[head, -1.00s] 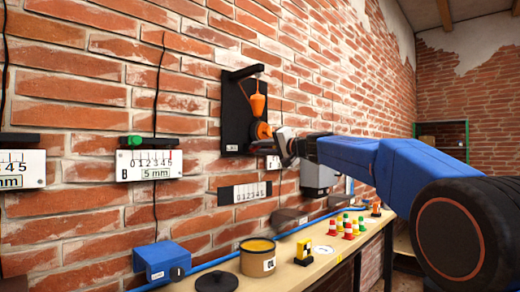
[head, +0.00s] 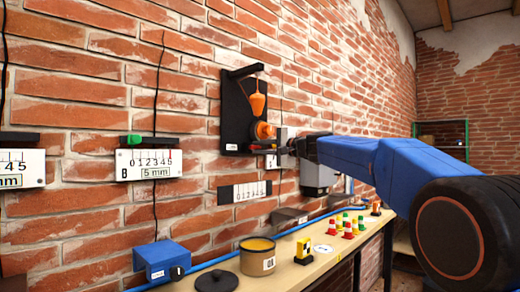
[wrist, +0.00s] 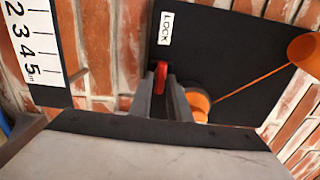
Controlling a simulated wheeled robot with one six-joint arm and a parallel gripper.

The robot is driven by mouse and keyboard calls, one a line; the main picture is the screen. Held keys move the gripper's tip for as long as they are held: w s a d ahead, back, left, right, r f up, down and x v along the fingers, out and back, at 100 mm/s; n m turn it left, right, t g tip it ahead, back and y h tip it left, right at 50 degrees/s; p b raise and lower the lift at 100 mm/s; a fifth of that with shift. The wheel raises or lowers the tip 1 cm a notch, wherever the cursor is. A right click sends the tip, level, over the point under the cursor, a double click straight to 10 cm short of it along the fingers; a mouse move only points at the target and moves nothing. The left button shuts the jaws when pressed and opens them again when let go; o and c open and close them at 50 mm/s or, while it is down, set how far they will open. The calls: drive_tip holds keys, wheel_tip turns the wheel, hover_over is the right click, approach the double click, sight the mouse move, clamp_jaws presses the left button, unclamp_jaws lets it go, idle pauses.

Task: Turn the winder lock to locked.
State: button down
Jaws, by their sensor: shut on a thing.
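The winder lock shows as a small red lever (wrist: 160,76) on the black wall board (wrist: 225,60), below a white LOCK label (wrist: 166,28). My gripper (wrist: 162,98) is shut on the red lever, which sticks out past the fingertips. The fingers hide the lever's lower part. Beside them on the right is the orange winder drum (wrist: 198,103), with an orange cord running up to an orange plumb bob (wrist: 304,52). In the head view my gripper (head: 279,150) is at the lower right of the board (head: 233,112), beside the drum (head: 264,130).
A white scale (wrist: 32,45) is on the wall left of the board. Below, a workbench (head: 300,272) holds a tan pot (head: 257,262), a black lid (head: 217,281) and several small coloured pieces (head: 348,229). A blue box (head: 160,260) is at the lower left.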

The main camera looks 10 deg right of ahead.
drive_tip(key=shift+f, duration=0.1)
drive_tip(key=c, duration=1.8)
unclamp_jaws()
drive_tip(key=shift+d, duration=0.1)
drive_tip(key=v, duration=1.7)
drive_tip(key=shift+s, duration=0.15)
